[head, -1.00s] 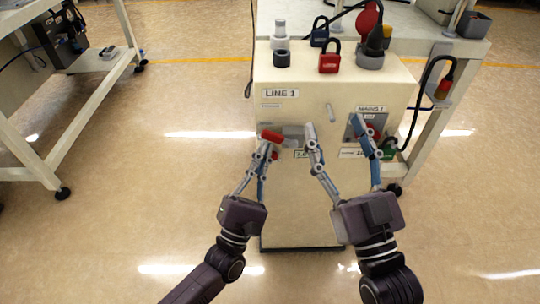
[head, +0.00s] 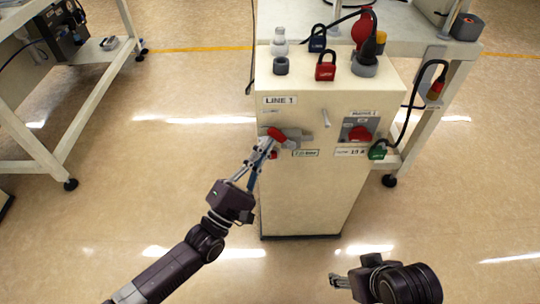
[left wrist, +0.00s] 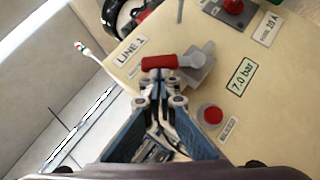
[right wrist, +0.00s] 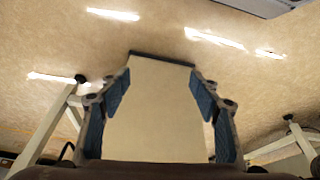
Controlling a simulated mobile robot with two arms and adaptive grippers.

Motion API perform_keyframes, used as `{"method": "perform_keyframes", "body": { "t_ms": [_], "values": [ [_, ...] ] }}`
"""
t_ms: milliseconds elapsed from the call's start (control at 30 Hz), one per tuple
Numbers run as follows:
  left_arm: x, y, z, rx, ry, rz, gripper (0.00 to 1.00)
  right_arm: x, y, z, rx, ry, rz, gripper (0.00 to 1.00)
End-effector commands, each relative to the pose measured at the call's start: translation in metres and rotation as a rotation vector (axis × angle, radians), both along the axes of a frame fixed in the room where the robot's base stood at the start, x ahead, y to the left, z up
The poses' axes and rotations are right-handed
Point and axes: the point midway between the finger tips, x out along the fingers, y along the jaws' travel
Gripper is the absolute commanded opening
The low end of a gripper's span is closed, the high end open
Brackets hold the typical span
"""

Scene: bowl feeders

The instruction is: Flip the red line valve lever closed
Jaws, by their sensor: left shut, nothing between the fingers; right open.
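The valve's red lever handle (head: 276,135) is on the front of the cream LINE 1 cabinet (head: 300,205), left of its grey valve body (head: 298,135). In the left wrist view the red handle (left wrist: 158,62) lies roughly horizontal, left of the grey pivot (left wrist: 196,63). My left gripper (head: 266,146) is shut and empty, its tips right at the handle's lower side; whether they touch it I cannot tell. Its tips also show in the left wrist view (left wrist: 161,84). My right gripper (right wrist: 162,84) is open and empty, low in front of the cabinet, away from the lever.
A red button (left wrist: 211,115) sits below the valve. A red rotary switch (head: 360,133) is on the cabinet's right. Red (head: 326,68) and blue (head: 317,39) padlocks stand on top. A green padlock (head: 377,151) is at the right edge. Floor on the left is clear.

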Motion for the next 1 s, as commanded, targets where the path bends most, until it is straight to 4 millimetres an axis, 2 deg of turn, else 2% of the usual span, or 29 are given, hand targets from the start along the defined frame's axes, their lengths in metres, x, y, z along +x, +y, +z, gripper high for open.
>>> {"method": "perform_keyframes", "body": {
  "t_ms": [33,300,600,1000],
  "values": [
    [0.0,0.0,0.006,0.016,-0.001,0.0,0.0,-0.015,-0.004,0.003,-0.012,0.058,-0.005,0.58],
    [0.0,-0.002,0.012,0.111,-0.001,0.0,0.0,-0.011,-0.003,0.02,-0.01,0.048,-0.003,0.58],
    [0.0,-0.005,0.019,0.22,-0.001,0.0,0.0,0.002,0.001,-0.06,-0.011,0.092,0.002,0.58],
    [0.0,-0.011,0.027,0.346,-0.001,-0.001,0.0,-0.012,0.0,-0.145,-0.014,0.135,0.01,0.58]
  ]
}}
